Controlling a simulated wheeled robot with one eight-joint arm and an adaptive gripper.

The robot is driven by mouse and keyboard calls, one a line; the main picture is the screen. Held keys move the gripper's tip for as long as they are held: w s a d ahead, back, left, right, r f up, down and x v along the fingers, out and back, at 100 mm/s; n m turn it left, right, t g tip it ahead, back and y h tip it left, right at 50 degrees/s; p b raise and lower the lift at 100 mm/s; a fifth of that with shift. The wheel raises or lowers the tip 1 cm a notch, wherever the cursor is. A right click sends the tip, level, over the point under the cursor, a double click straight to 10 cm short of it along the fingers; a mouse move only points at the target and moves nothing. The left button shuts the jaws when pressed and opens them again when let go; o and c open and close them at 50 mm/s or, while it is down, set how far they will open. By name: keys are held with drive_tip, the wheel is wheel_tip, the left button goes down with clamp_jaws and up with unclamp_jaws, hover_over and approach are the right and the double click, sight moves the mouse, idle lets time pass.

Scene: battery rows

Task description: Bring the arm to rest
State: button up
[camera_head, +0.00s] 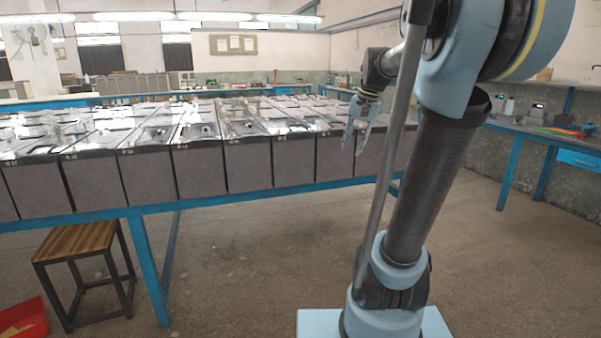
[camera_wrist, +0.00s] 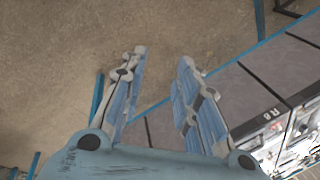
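My gripper (camera_head: 354,149) hangs with its fingers pointing down near the front edge of the battery rows (camera_head: 246,165) in the head view. In the wrist view my gripper (camera_wrist: 163,58) is open, with a clear gap between its two light blue fingers. Nothing is held between them. Bare floor shows beyond the fingertips, and the dark battery fronts (camera_wrist: 245,97) lie to the right and behind the fingers. My arm stands upright and bent in the right half of the head view, hiding part of the row's right end.
A blue table frame (camera_head: 150,270) carries the rows. A wooden-topped stool (camera_head: 80,238) and a red bin (camera_head: 22,322) stand at the lower left. A blue workbench (camera_head: 540,130) with small items runs along the right wall. The floor (camera_head: 250,270) between is clear.

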drive_tip(key=s+d+f+n+h, duration=0.1)
drive_tip(key=s+f+n, duration=0.4)
drive_tip(key=s+f, duration=1.7)
drive_tip(key=shift+s+d+f+n+h, duration=0.3)
drive_tip(key=shift+s+d+f+h, duration=0.1)
drive_tip(key=shift+f+h, duration=0.3)
